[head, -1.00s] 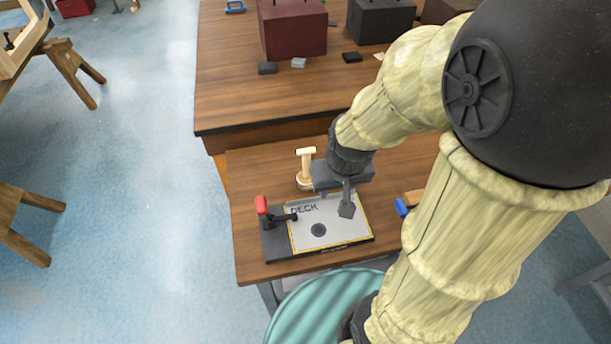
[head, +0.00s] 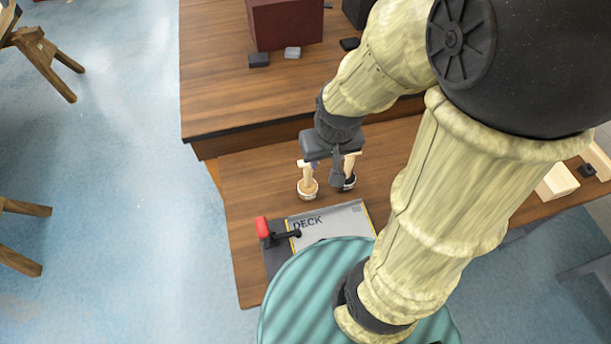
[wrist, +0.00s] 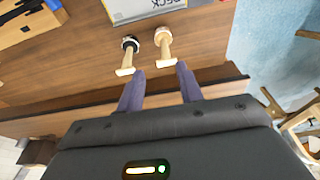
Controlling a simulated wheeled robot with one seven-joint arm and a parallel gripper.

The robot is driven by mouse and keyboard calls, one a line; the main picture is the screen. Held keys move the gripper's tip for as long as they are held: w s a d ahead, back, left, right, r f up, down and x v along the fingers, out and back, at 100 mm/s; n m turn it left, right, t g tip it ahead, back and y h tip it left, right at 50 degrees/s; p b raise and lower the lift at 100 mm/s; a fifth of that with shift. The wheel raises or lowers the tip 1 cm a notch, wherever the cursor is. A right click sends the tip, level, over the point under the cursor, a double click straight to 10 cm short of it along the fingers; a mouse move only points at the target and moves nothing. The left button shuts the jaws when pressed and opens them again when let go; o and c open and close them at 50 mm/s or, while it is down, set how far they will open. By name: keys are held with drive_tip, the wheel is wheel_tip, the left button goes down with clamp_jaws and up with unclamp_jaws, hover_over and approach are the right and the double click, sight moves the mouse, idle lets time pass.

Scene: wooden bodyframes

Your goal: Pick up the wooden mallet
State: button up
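Two upright wooden pieces with pale handles stand on the bench. The left one is all pale, with a round base, and looks like the wooden mallet (head: 307,187); it also shows in the wrist view (wrist: 163,42). The other, a dark-based wooden piece (wrist: 130,45), stands just beside it and is partly hidden by my gripper in the head view (head: 350,180). My gripper (wrist: 161,68) is open and empty, its fingers apart. In the wrist view the pale mallet's handle end lies in line with the gap between the fingertips. Contact cannot be told.
A DECK board (head: 330,222) with a red-handled clamp (head: 262,228) lies in front of the pieces. A higher bench (head: 225,95) behind holds a dark red box (head: 285,22) and small blocks. Bare wood lies left of the mallet.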

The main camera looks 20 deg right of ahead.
drive_tip(key=shift+a, duration=0.2)
drive_tip(key=o, duration=0.3)
drive_tip(key=shift+s, duration=0.2)
drive_tip(key=m+g+b, duration=0.3)
drive_tip(key=m+b, duration=0.1)
drive_tip(key=b, duration=0.3)
hover_over(308, 179)
drive_tip(key=w, duration=0.1)
wheel_tip(308, 179, down, 8)
wheel_tip(308, 179, down, 12)
drive_tip(key=shift+w+a+f+p, duration=0.1)
drive_tip(key=shift+w+f+p, duration=0.05)
drive_tip(key=shift+p, duration=1)
